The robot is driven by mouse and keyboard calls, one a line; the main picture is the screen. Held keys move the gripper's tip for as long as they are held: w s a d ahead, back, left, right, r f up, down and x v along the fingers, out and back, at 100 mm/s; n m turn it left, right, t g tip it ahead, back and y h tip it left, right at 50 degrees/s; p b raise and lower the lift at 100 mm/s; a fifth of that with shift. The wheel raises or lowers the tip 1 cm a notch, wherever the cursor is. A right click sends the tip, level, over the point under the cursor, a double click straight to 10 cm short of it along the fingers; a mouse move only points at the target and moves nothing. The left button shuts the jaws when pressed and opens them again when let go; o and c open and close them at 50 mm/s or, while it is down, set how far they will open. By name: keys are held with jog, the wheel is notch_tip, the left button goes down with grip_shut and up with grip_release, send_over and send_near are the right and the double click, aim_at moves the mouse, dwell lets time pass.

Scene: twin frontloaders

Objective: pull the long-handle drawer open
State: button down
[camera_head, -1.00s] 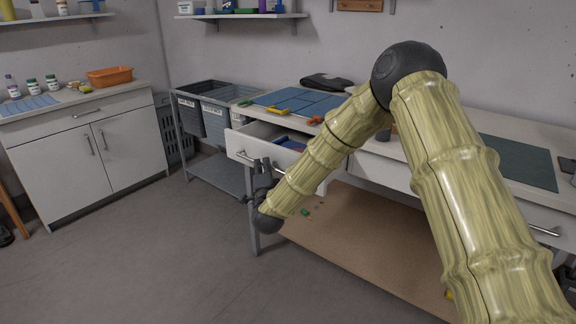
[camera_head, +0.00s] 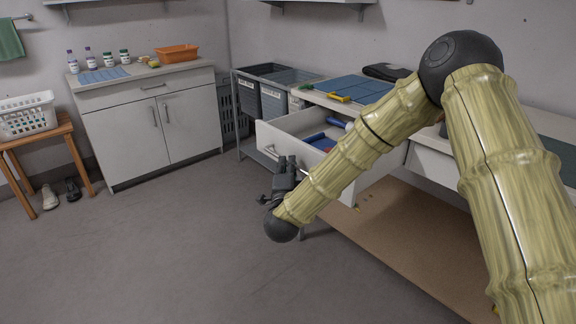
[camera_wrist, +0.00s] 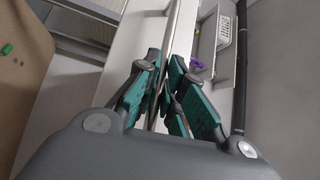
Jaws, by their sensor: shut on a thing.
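The white drawer (camera_head: 262,136) under the workbench stands well open in the head view, with blue and red items inside. Its long metal bar handle (camera_wrist: 173,30) runs up through the wrist view, along the pale drawer front (camera_wrist: 133,60). My gripper (camera_head: 285,165) is at the drawer front in the head view. In the wrist view its green-padded fingers (camera_wrist: 166,85) are closed around the bar handle. My forearm hides the right part of the drawer front in the head view.
Grey bins (camera_head: 272,95) on a rack stand left of the drawer. A white cabinet (camera_head: 140,130) with bottles stands at the back left. A wooden stool (camera_head: 40,145) with a white basket is at the far left. The grey floor (camera_head: 160,240) before the drawer is clear.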

jog(key=shift+d+f, duration=0.15)
jog(key=c, duration=1.5)
grip_release()
jog(key=shift+s+d, duration=0.15)
jog(key=shift+d, duration=0.05)
jog(key=s, duration=0.4)
jog(key=s+a+f, duration=0.1)
jog(key=s, duration=0.2)
jog(key=s+a, duration=0.1)
jog(key=s, duration=0.3)
jog(key=shift+s+f, duration=0.25)
jog(key=shift+s, duration=0.1)
